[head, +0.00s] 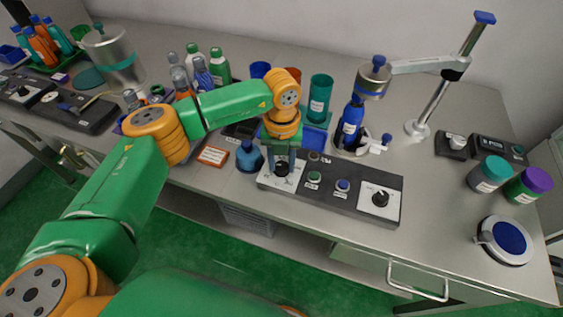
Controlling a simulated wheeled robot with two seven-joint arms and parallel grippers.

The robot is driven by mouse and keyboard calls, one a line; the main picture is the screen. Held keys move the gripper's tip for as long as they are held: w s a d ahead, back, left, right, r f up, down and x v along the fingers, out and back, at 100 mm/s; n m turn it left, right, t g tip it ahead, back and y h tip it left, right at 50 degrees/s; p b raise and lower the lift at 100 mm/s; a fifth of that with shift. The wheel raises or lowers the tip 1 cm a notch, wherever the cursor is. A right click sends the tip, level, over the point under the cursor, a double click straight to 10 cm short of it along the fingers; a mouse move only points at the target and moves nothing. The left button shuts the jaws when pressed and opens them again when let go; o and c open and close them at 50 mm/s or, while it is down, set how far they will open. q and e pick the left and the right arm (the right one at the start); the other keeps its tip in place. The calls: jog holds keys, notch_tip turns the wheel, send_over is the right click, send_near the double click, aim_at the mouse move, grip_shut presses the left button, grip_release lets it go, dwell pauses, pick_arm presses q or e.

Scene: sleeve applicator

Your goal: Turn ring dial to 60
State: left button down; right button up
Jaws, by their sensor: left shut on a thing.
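A dark control panel (335,195) lies near the front edge of the bench. It has a black left dial (282,169) on a white scale plate, two buttons in the middle, and a black right dial (380,198) on another white plate. The lettering is too small to read, so I cannot tell which dial is named the ring dial. My left gripper (282,160) points down over the left dial and is shut on its knob. The fingers partly hide the knob and its pointer. My right gripper is not in view.
A blue flask (249,156) stands just left of the panel. A blue bottle (349,122) and a teal cup (320,98) stand behind it. A metal stand (438,98) rises at the back right. Two lidded jars and a round blue-topped device (509,238) are at right.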

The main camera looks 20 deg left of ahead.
aim_at(282, 164)
pick_arm(q)
jog(key=n, duration=0.5)
jog(key=shift+n, duration=0.4)
jog(key=shift+w+n, duration=0.1)
jog(key=shift+n, duration=0.2)
jog(key=shift+c, duration=2.2)
grip_release()
notch_tip(282, 164, up, 7)
jog(key=shift+r+b, duration=0.1)
jog(key=shift+b, duration=0.8)
